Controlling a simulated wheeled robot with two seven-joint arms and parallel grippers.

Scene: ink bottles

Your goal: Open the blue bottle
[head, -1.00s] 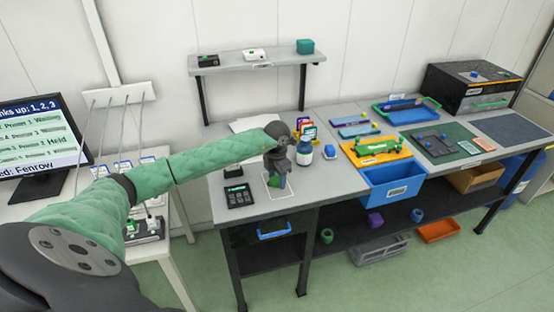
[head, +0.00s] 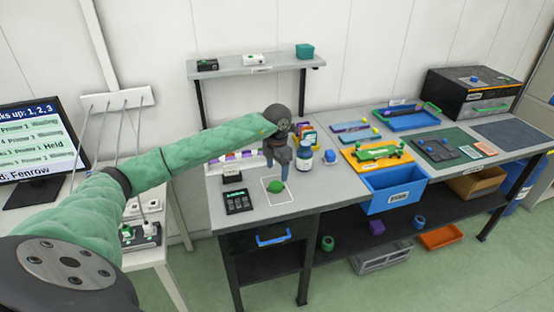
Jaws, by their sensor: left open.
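A blue bottle with a white label (head: 304,160) stands upright on the grey bench, just right of my left gripper. Its top is small and partly crowded by the gripper, so I cannot tell whether a cap is on. My left gripper (head: 278,170) points down, open, with nothing seen between its fingers. A rounded green object (head: 274,186) rests on the white-outlined square (head: 279,198) just below and in front of the fingers. My right gripper is not in view.
A black keypad device (head: 240,201) lies left of the square. A blue bin (head: 394,191) and an orange tray (head: 377,158) are to the right. A raised shelf (head: 230,69) stands behind.

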